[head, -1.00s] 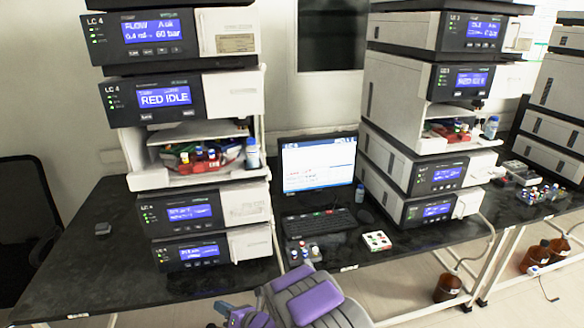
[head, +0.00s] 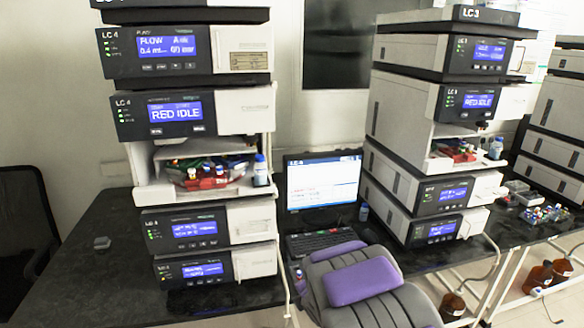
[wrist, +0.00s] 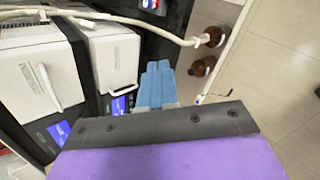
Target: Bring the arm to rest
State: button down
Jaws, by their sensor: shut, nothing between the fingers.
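My gripper (wrist: 157,84) shows in the wrist view as pale blue fingers, side by side with no gap between them. They are shut and empty, above the gap between the instruments and the floor. In the head view my grey and purple arm rises from the bottom centre, in front of the bench. My gripper cannot be made out in that view.
The left LC stack (head: 205,235) and right LC stack (head: 440,190) stand on the black bench (head: 95,275). A monitor (head: 323,184) and keyboard (head: 320,241) sit between them. Brown bottles (head: 540,277) stand on the floor at right. A chair (head: 20,220) is at left.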

jog(key=s+d+r+m+g+h, duration=0.2)
jog(key=s+d+r+m, duration=0.25)
jog(key=s+d, duration=0.2)
jog(key=s+d+r+m+g+h, duration=0.1)
jog(key=s+d+r+m+h, duration=0.15)
jog(key=s+d+m, duration=0.4)
jog(key=s+r+m+g, duration=0.2)
jog(key=s+m, duration=0.2)
jog(key=s, duration=0.6)
jog(key=s+a+r+m+g+y, duration=0.1)
jog(key=s+r+m+g, duration=0.2)
jog(key=s, duration=0.8)
jog(key=s+r+m+g+y, duration=0.1)
jog(key=s+r+m+g, duration=0.1)
jog(key=s+m, duration=0.4)
jog(key=s+g, duration=0.1)
jog(key=s, duration=0.4)
jog(key=shift+s+a+r+m, duration=0.15)
jog(key=shift+a+r+m, duration=0.1)
jog(key=shift+a+m, duration=0.15)
jog(key=c, duration=1.8)
grip_release()
jog(key=shift+d, duration=0.45)
jog(key=shift+c, duration=0.2)
